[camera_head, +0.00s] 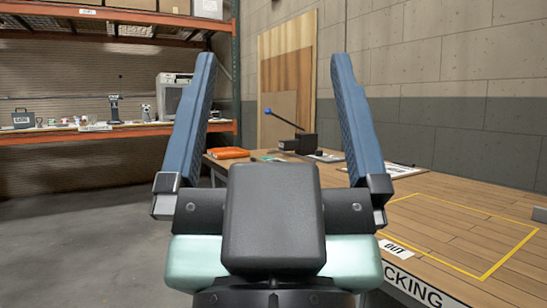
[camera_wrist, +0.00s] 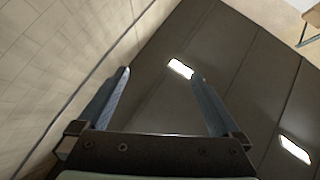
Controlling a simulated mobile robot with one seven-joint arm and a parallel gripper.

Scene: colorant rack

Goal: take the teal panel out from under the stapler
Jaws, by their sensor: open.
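My gripper (camera_head: 273,62) stands upright and open in the head view, its two blue fingers wide apart with nothing between them. It also shows open and empty in the wrist view (camera_wrist: 161,74), against the ceiling. Beyond it is a wooden table (camera_head: 450,210). A small teal patch (camera_head: 266,157) lies flat near the table's far left end; it may be the teal panel, mostly hidden. I cannot make out a stapler for sure. My gripper is well short of these things and above the table's height.
A black device (camera_head: 299,143) with a blue-knobbed lever stands at the table's back. An orange item (camera_head: 228,153) lies to its left, a clipboard (camera_head: 400,169) to its right. A yellow outline (camera_head: 490,222) marks bare tabletop. Orange shelving (camera_head: 110,134) stands at left, beyond open floor.

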